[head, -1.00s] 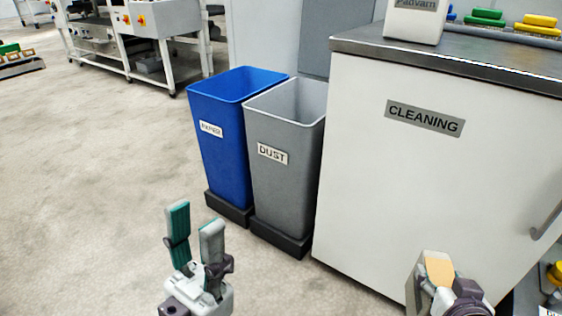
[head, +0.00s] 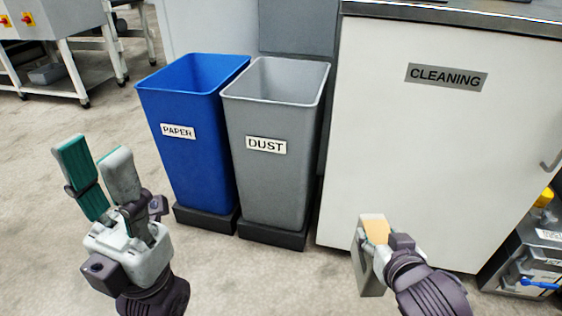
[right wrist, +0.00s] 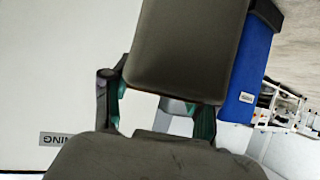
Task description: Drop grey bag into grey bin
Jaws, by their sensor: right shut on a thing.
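The grey bin (head: 270,175), labelled DUST, stands upright and open at the top in the middle of the head view. My right gripper (head: 388,243) is shut on the grey bag (head: 367,268), which has a beige patch on top. It holds the bag to the right of the bin, in front of the white cabinet. In the right wrist view the dark grey bag (right wrist: 188,45) hides much of the scene behind it. My left gripper (head: 97,160) is open and empty, left of the bins. The bottom of the grey bin's inside is hidden.
A blue bin (head: 190,135) labelled PAPER stands directly left of the grey bin. A white CLEANING cabinet (head: 430,150) stands to its right. A white-framed machine (head: 85,40) is at the back left. The floor (head: 40,250) in front is clear.

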